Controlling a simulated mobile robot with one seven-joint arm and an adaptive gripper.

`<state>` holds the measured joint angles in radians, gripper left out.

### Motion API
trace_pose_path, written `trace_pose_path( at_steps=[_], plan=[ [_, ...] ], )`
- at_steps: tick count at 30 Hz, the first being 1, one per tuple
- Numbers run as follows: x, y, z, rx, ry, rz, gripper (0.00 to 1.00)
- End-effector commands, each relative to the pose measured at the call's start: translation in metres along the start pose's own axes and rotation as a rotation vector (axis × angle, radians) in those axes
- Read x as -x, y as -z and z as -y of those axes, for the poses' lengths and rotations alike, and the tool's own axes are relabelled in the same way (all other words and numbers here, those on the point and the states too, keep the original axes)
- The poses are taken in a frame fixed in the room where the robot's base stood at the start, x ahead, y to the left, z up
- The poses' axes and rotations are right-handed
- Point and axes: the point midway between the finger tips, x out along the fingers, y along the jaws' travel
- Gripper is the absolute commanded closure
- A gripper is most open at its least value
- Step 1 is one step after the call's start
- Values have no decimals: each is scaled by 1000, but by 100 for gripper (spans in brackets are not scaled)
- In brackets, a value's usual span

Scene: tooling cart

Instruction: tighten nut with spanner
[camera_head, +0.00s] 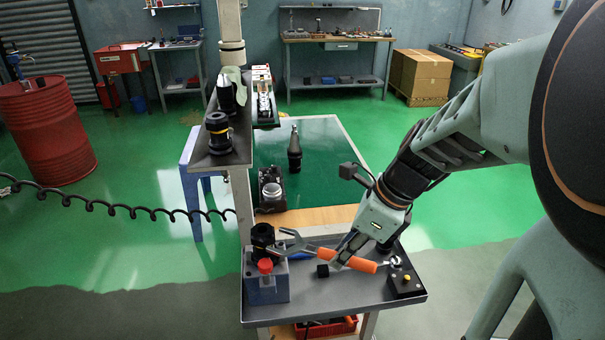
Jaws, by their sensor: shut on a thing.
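The spanner has an orange handle (358,264) and a grey open-ended head (293,241). My gripper (343,257) is shut on the spanner's handle, above the cart's lower tray. The head points left, toward a black tool holder (262,237) that stands upright in a grey-blue block (266,284). The head is close beside the holder's right side. I cannot tell whether it touches the holder. The nut itself is too small to tell apart from the black holder.
A green mat (325,150) lies behind. A post (241,205) rises at the left.

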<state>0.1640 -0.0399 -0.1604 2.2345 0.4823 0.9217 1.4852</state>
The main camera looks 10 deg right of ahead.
Motion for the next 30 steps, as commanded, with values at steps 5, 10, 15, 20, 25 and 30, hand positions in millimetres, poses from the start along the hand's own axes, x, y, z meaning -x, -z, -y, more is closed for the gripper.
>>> trace_pose_path(
  at_steps=[5,10,15,20,25,30],
  plan=[
    [-3,-7,0,1,1,1,100],
    [-6,-14,0,1,1,1,100],
    [-7,-20,0,1,0,1,100],
    [-10,-26,0,1,0,1,100],
    [-12,-32,0,2,1,0,100],
    [-15,-38,0,1,0,0,100]
  ],
)
